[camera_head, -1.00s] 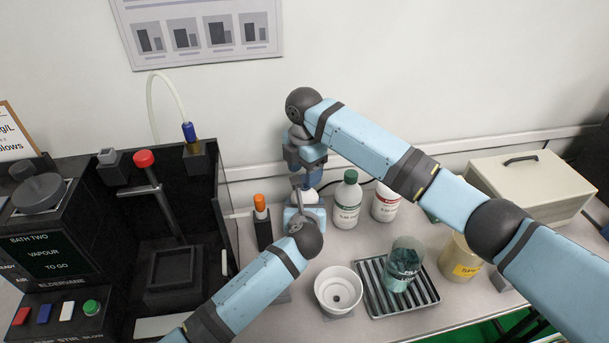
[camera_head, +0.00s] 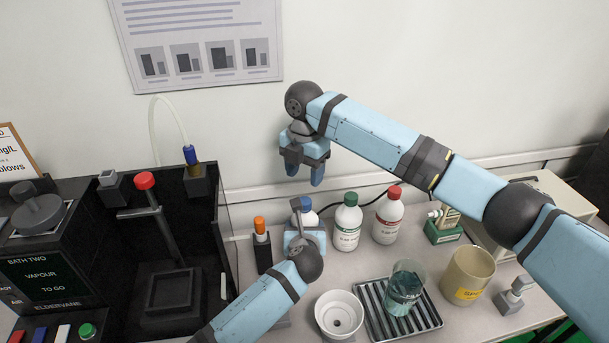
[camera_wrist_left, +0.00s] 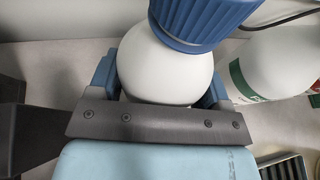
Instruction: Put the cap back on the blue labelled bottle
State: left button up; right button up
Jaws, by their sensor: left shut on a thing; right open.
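The white bottle (camera_head: 309,217) stands behind my left gripper. In the left wrist view its round white shoulder (camera_wrist_left: 160,70) sits between the fingers. A ribbed blue cap (camera_wrist_left: 205,18) is on top of it, and the cap also shows in the head view (camera_head: 304,203). I cannot tell how tightly it is seated. My left gripper (camera_head: 305,232) is shut around the bottle, and its fingers flank it in the left wrist view (camera_wrist_left: 160,88). The blue label is hidden. My right gripper (camera_head: 304,172) is open and empty above the cap, apart from it.
A green-capped bottle (camera_head: 347,224) and a red-capped bottle (camera_head: 388,218) stand to the right. An orange-topped item (camera_head: 260,230) stands close left. A white bowl (camera_head: 339,312), a ribbed tray (camera_head: 425,316) with a beaker (camera_head: 404,285), and a yellow-labelled beaker (camera_head: 468,274) stand farther right.

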aim_at(305, 200)
jog(key=shift+s+f, duration=0.1)
jog(key=shift+f, duration=3.9)
jog(key=c, duration=0.9)
jog(key=m, duration=0.3)
jog(key=shift+c, duration=0.3)
jog(key=o, duration=1)
